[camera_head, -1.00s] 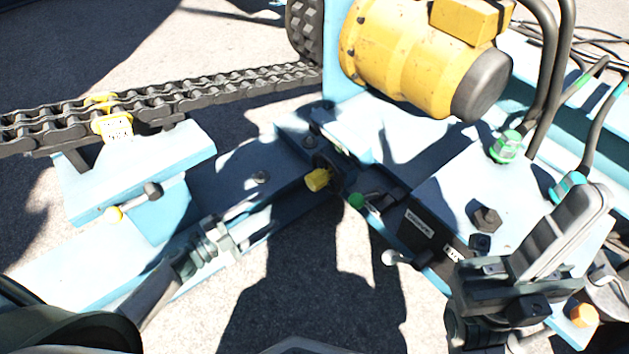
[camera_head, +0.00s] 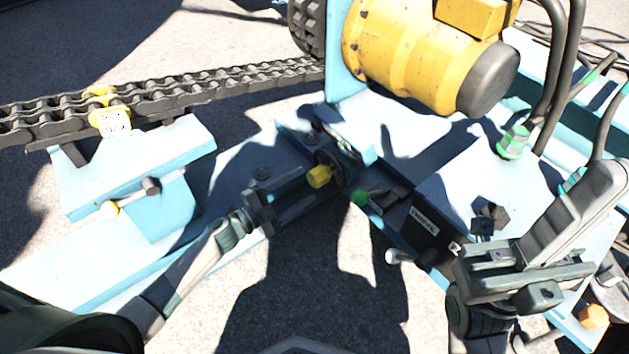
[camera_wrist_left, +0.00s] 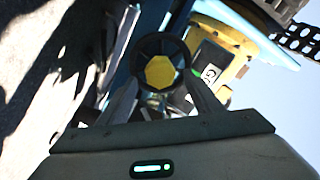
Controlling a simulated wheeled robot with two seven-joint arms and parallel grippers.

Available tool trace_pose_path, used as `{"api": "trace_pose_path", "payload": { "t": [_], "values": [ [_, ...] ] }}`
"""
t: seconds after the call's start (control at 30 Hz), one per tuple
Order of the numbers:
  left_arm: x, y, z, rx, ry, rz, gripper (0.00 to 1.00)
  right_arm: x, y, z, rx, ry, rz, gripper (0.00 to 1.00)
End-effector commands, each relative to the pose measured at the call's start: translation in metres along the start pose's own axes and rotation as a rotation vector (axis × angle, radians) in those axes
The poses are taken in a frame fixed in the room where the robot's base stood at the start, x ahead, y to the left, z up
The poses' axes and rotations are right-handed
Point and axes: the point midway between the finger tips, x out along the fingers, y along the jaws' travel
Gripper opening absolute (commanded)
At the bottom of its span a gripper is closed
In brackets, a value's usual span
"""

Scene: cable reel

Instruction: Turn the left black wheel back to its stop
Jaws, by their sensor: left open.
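The left black wheel (camera_head: 346,166) has a yellow hub and sits on the blue frame in the middle of the head view. In the left wrist view the wheel (camera_wrist_left: 137,57) is a black ring around the yellow hub, straight ahead between my fingers. My left gripper (camera_head: 309,184) is open, its two fingers pointing at the wheel from the lower left. In the left wrist view the left gripper (camera_wrist_left: 163,82) has one finger on each side of the wheel's lower part. I cannot tell whether the fingers touch the rim. My right gripper (camera_head: 515,272) is at the lower right; its jaws are unclear.
A green knob (camera_head: 358,197) is just right of the wheel. A black labelled box (camera_head: 424,222) and a small lever (camera_head: 394,256) stand further right. A yellow motor (camera_head: 405,55) is behind, and a chain (camera_head: 200,90) runs at the left. Open ground lies in front.

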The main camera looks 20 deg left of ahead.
Motion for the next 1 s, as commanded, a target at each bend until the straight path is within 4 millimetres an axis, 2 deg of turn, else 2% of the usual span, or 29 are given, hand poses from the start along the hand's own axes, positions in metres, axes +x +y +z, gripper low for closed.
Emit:
{"api": "trace_pose_path", "payload": {
  "t": [0.1,0.3,0.5,0.77,0.87,1.0],
  "values": [
    [0.022,0.001,0.001,-0.001,0.001,-0.002,0.59,0.0,-0.001,0.001,0.006,0.015,0.005,0.0],
    [0.045,0.001,0.001,-0.001,0.0,-0.001,0.59,0.005,-0.002,-0.001,0.012,0.035,-0.002,0.0],
    [0.053,0.001,0.0,-0.001,-0.001,0.0,0.59,0.008,-0.003,-0.004,0.015,0.046,-0.005,0.0],
    [0.054,0.0,0.0,-0.001,-0.001,0.0,0.59,0.009,-0.003,-0.002,0.017,0.045,-0.005,0.0],
    [0.054,0.0,0.0,-0.001,-0.001,0.0,0.38,0.008,-0.003,-0.002,0.017,0.045,-0.005,0.0],
    [0.054,0.001,0.0,-0.001,-0.001,0.001,0.04,0.007,-0.003,-0.001,0.016,0.044,-0.004,0.0]
  ]
}}
